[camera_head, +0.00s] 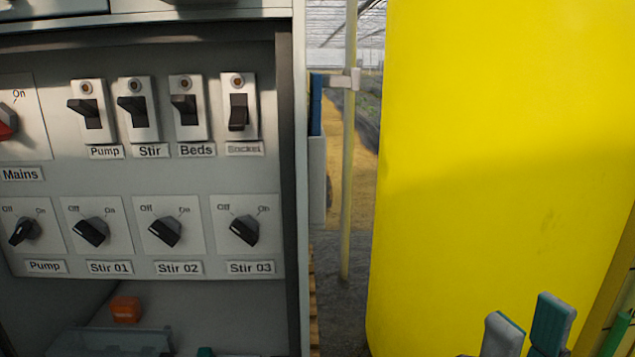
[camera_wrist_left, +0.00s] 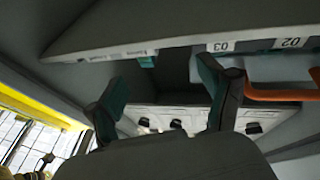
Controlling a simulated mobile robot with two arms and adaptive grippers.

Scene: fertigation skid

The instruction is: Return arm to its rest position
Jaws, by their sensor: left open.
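My right gripper (camera_head: 526,324) shows at the bottom right of the head view, in front of the yellow surface. Its two grey and teal fingers stand apart with nothing between them. My left gripper (camera_wrist_left: 160,80) shows in the left wrist view. Its two teal-tipped fingers are wide apart and empty, beneath a grey ledge with upside-down labels. In the head view I cannot clearly make out the left gripper; a small teal piece at the bottom edge may be part of it.
The control panel (camera_head: 142,180) with switches and knobs fills the left of the head view. An orange object (camera_head: 125,310) and a clear bin (camera_head: 110,341) sit below it. A large yellow tank (camera_head: 490,150) stands right. An orange bar (camera_wrist_left: 280,92) is close to the left gripper.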

